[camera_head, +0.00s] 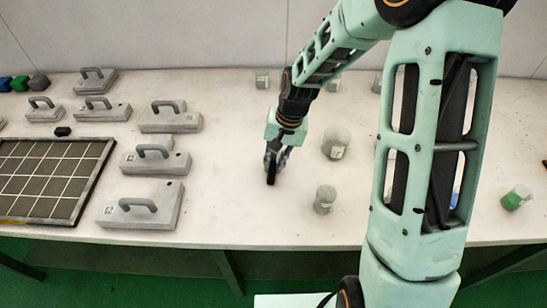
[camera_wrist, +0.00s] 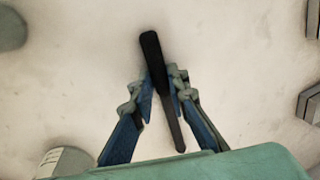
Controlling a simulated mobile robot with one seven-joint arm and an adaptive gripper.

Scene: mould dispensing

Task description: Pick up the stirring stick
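The stirring stick (camera_wrist: 151,55) is a slim black stick with a wider, rounded far end and a narrow near end. In the wrist view it slants between the two fingers of my gripper (camera_wrist: 161,90). The fingers, with blue pads, are drawn close together on both sides of the stick and appear shut on it. In the head view my gripper (camera_head: 273,160) is low over the white table, with the dark stick (camera_head: 271,176) at its tips. I cannot tell whether the stick touches the table.
Grey handled moulds (camera_head: 143,208) and a dark gridded tray (camera_head: 107,152) stand on the left of the table (camera_head: 230,215). A round container (camera_head: 336,143) and a small jar (camera_head: 325,199) stand right of my gripper. A green-filled cup (camera_head: 516,198) is far right.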

